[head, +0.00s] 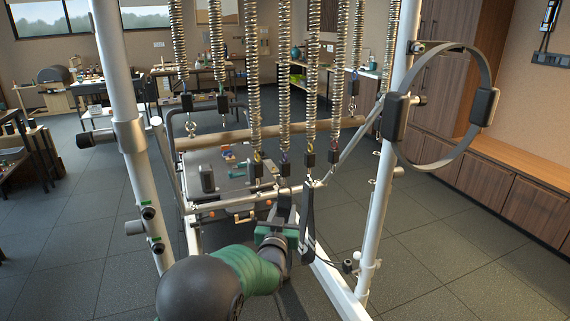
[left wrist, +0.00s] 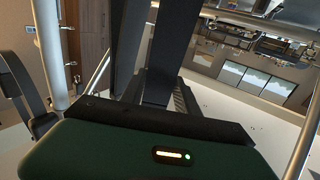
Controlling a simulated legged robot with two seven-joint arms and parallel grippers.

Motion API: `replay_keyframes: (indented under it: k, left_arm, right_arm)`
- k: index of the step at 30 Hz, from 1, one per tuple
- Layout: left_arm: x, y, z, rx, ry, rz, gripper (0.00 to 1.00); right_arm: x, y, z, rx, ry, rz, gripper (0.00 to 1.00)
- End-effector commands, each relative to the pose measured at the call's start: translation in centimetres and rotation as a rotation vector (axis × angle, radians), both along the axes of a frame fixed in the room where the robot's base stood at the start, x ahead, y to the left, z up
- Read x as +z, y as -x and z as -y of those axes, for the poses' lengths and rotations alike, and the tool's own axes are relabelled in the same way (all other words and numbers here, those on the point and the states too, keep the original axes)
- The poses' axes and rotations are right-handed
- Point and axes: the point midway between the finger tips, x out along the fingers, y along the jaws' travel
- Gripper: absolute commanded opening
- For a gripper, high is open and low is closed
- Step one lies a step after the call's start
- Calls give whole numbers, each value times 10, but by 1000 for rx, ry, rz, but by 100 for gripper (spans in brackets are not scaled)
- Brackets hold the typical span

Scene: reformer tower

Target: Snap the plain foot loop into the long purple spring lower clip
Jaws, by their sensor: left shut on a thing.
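Several coil springs hang in the frame, each ending in a dark lower clip. One long spring (head: 284,80) has a purple-tinted end above its clip (head: 285,166); the colour is small and hard to be sure of. My left gripper (head: 283,212) is just below these clips, shut on a dark strap-like piece (head: 308,225), which seems to be the plain foot loop. The strap's top is close to the clips; I cannot tell whether it touches one.
A grey padded loop (head: 440,165) hangs at the right white post (head: 385,190). The left white post (head: 130,130) and a wooden bar (head: 265,134) bound the space. A grey table with small parts (head: 225,180) stands behind. Open floor (head: 450,265) lies right.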

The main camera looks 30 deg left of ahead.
Motion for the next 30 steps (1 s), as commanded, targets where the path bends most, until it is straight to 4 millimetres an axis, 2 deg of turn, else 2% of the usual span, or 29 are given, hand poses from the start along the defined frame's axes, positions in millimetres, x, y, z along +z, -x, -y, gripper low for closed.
replay_keyframes:
  k: [14, 15, 18, 20, 30]
  left_arm:
    - [-3, 0, 0, 0, 1, -7, 0]
    - [-3, 0, 0, 0, 1, -7, 43]
    - [-2, 0, 0, 0, 2, -5, 56]
    - [-2, 1, 0, 0, 1, -4, 63]
    - [0, 4, 1, 0, 1, -2, 63]
  right_arm:
    - [0, 0, 0, 0, 0, 0, 63]
    - [0, 0, 0, 0, 0, 0, 63]
    - [0, 0, 0, 0, 0, 0, 63]
    - [0, 0, 0, 0, 0, 0, 63]
    - [1, 0, 0, 0, 0, 0, 63]
